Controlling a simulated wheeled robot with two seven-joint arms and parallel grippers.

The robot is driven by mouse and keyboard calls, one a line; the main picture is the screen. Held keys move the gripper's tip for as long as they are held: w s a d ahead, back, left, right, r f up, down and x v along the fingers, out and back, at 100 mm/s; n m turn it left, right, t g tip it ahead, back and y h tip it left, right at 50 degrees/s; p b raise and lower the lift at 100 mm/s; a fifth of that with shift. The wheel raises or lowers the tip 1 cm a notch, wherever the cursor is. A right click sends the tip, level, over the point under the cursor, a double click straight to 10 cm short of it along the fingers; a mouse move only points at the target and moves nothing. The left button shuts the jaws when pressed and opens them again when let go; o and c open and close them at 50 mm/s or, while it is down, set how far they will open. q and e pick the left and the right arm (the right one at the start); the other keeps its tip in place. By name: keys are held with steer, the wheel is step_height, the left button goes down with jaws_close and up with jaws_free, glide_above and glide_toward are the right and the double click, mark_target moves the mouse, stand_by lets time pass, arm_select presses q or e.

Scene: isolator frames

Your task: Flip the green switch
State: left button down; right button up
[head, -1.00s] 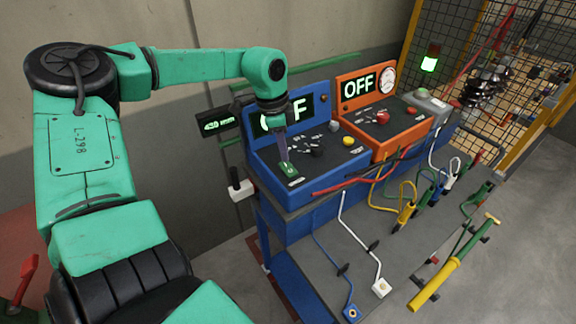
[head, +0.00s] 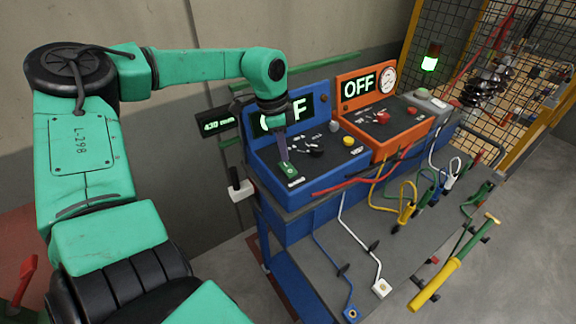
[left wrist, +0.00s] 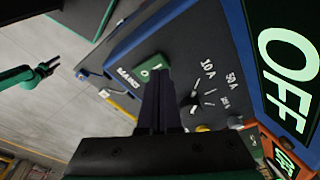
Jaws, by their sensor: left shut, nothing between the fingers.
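The green switch (head: 288,170) sits at the front left of the blue box's sloped panel (head: 327,165). In the left wrist view the green switch (left wrist: 150,68) shows just beyond the fingertips, partly covered by them, next to the word MAINS. My left gripper (head: 283,158) points down with its fingertips at the switch; whether they touch it I cannot tell. Its fingers (left wrist: 160,80) are closed together with nothing between them. The blue box's display (head: 300,110) reads OFF, partly hidden by my left arm. In the left wrist view, an arm with a small gripper (left wrist: 50,66) shows at the left.
A black dial (head: 317,153) and a yellow knob (head: 348,141) share the panel. The orange box (head: 380,125), its display reading OFF, stands to the right. Red cables (head: 350,185) cross the front edge. Coloured clamps and leads lie on the bench (head: 400,245).

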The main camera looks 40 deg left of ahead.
mark_target(284, 164)
arm_select(q)
steer(key=shift+f, duration=0.15)
stand_by(0.4)
steer(key=shift+f+b, duration=0.75)
steer(key=shift+b, duration=0.15)
steer(key=shift+r+p, duration=1.95)
steer(key=shift+r, duration=1.65)
steer(key=shift+f, duration=0.1)
steer(key=shift+f, duration=0.1)
